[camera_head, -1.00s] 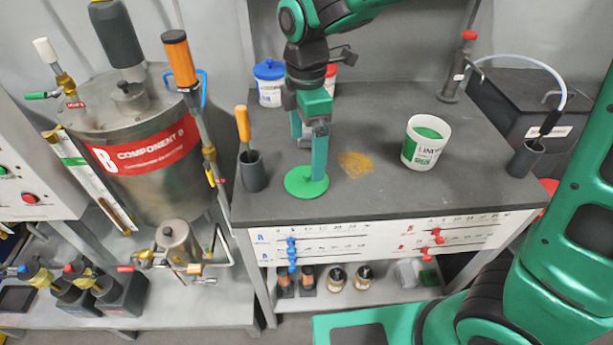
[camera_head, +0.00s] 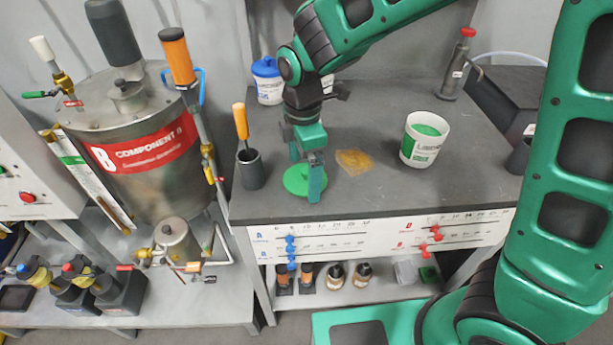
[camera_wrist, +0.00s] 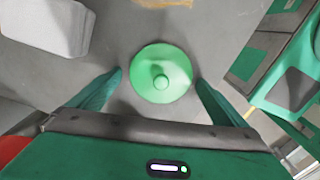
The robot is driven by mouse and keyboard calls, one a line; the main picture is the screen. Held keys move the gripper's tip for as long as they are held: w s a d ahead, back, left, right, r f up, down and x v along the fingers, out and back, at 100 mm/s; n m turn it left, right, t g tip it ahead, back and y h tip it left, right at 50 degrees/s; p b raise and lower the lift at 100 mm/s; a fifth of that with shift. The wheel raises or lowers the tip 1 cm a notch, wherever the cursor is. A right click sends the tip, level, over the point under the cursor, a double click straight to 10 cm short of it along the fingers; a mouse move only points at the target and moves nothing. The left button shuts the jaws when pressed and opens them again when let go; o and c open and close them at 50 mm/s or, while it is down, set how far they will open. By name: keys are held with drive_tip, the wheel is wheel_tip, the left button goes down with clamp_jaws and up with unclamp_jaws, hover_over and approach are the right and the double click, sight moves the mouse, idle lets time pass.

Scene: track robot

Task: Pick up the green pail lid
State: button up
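The green pail lid (camera_head: 297,181) is a flat round disc lying on the grey bench top near its front edge. In the wrist view the lid (camera_wrist: 161,73) shows a round knob at its centre. My gripper (camera_head: 306,175) points down over the lid, and one finger hides part of its right side. In the wrist view my gripper (camera_wrist: 160,80) is open, with one finger on each side of the lid and a gap to its rim. Nothing is between the fingers except the lid below; its exact height above the lid is hard to tell.
An orange-handled tool in a dark cup (camera_head: 250,170) stands left of the lid. A blue-lidded pail (camera_head: 268,82) is behind. A yellowish patch (camera_head: 354,161) lies on the bench, which is otherwise clear around it.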

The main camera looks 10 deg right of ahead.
drive_tip(key=c, duration=0.8)
drive_tip(key=shift+c, duration=0.3)
drive_tip(key=shift+r, duration=0.1)
